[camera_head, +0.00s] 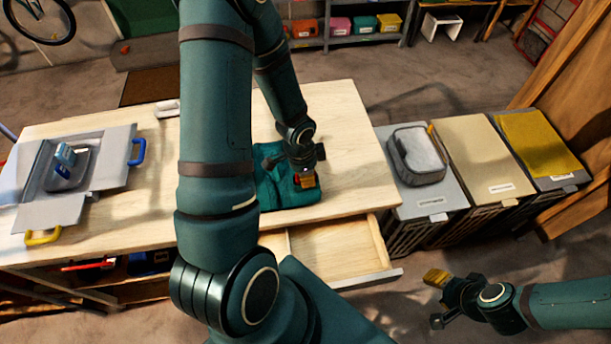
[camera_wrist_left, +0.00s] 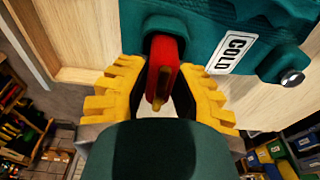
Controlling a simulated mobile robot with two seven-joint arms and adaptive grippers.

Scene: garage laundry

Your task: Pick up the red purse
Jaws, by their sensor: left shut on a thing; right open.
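My left gripper (camera_head: 308,181) is over the wooden table, at a teal case (camera_head: 274,194). In the left wrist view its yellow fingers (camera_wrist_left: 160,85) are shut on a narrow red piece (camera_wrist_left: 162,66). That piece stands in a dark slot of the teal case (camera_wrist_left: 205,25), which bears a "COLD" label. Only a little red shows by the fingers in the head view. I cannot tell whether this red piece is part of the red purse; no whole red purse is clearly seen. My right gripper (camera_head: 438,300) is open and empty, right of the table's open drawer.
The table (camera_head: 345,120) has an open, empty-looking drawer (camera_head: 335,255). A grey open case (camera_head: 105,190) lies on its left. Lidded bins stand on the right, one with a grey pouch (camera_head: 416,155) and one with a yellow cloth (camera_head: 538,142). My left arm hides the table's middle.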

